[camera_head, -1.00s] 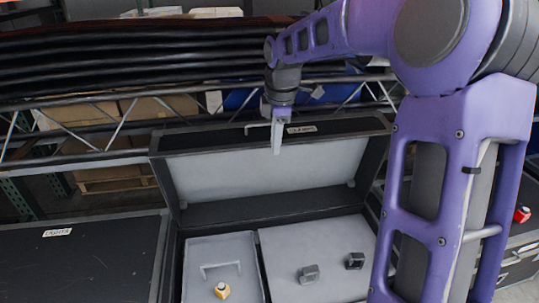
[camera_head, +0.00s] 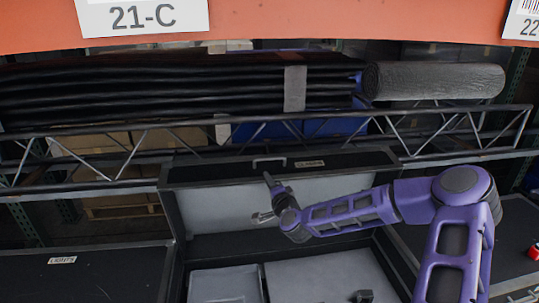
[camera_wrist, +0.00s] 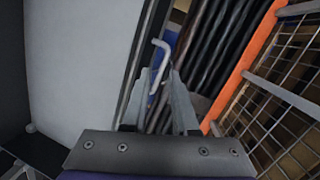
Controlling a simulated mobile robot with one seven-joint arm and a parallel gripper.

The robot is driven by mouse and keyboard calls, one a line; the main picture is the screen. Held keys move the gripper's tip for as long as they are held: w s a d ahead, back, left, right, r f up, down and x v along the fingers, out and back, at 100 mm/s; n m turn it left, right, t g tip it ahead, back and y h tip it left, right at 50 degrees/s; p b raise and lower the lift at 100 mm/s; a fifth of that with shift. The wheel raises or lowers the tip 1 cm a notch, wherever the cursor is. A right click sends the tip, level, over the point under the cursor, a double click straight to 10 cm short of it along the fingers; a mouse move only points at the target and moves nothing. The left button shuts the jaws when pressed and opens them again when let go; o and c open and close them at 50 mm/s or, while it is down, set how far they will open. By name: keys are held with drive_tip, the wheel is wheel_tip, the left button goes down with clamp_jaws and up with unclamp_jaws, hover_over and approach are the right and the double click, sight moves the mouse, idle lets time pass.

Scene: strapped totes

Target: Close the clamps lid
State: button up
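The lid (camera_head: 220,212) of the middle case stands open and upright at the back of its case, its pale inner face toward me. In the wrist view, the open fingers (camera_wrist: 160,75) point toward the handle (camera_wrist: 162,55), which appears between and beyond the tips. Whether they touch it I cannot tell. The case's lower part (camera_head: 222,283) is partly out of frame.
A closed dark case (camera_head: 85,275) lies at left. Another dark case (camera_head: 515,235) with a red item (camera_head: 533,253) is at right. A metal truss (camera_head: 110,160) and black rolled goods (camera_head: 150,95) run behind the lid. An orange beam (camera_head: 300,20) crosses above.

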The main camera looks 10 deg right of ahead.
sight(271, 158)
drive_tip(key=w+d+m, duration=0.1)
drive_tip(key=w, duration=0.4)
drive_tip(key=w+m+h, duration=0.1)
drive_tip(key=w+m, duration=0.1)
drive_tip(key=w, duration=0.4)
drive_tip(key=w+d+m+t+h, duration=0.1)
drive_tip(key=w, duration=0.4)
drive_tip(key=shift+w+d+r, duration=0.15)
drive_tip(key=shift+w+d, duration=0.15)
clamp_jaws()
idle(1.1)
